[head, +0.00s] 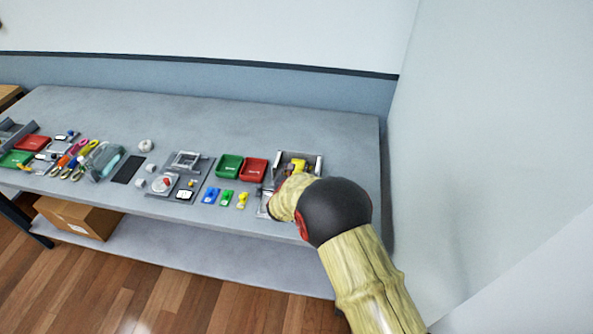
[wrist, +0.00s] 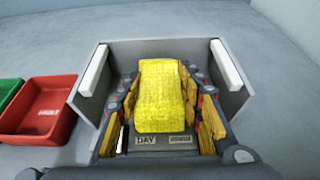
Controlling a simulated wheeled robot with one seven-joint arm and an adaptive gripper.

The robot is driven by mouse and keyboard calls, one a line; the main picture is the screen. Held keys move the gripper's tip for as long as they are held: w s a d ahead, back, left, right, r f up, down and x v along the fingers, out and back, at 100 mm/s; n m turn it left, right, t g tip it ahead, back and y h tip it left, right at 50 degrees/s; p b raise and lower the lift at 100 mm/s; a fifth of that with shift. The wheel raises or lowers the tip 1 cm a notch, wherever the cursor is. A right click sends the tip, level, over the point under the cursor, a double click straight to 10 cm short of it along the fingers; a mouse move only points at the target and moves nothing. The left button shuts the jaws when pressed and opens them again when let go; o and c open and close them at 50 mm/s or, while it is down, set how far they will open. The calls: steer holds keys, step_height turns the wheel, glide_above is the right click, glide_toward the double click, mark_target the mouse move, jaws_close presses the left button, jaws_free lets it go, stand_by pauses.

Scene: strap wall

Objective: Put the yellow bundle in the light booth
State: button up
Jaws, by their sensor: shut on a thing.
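The yellow bundle (wrist: 161,95) is between the fingers of my gripper (wrist: 163,108), which is shut on it. The light booth (wrist: 240,92) is a grey three-sided box with white light bars on its side walls. In the wrist view the bundle is between the booth's side walls, over its floor; I cannot tell whether it touches the floor. In the head view the booth (head: 319,164) stands at the right end of the bench, and a bit of the yellow bundle (head: 298,166) shows inside it. My arm hides the front of the booth there.
A red tray (wrist: 42,112) and a green tray (head: 229,166) stand left of the booth. Blue, green and yellow (head: 242,200) small items lie in front of them. A grey fixture (head: 187,160) and tools are further left. The wall is close on the right. The bench's back strip is clear.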

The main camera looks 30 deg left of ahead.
steer(key=shift+r, duration=0.15)
steer(key=o, duration=0.7)
steer(key=shift+f, duration=0.25)
steer(key=o, duration=0.5)
steer(key=shift+r, duration=0.1)
steer(key=shift+c, duration=0.2)
steer(key=shift+r, duration=0.1)
steer(key=shift+s+r, duration=0.15)
steer(key=shift+s, duration=0.1)
steer(key=p+v, duration=0.1)
steer(key=v, duration=1)
steer(key=shift+s+d+r+p, duration=0.1)
steer(key=shift+s+p, duration=0.15)
steer(key=shift+p, duration=0.05)
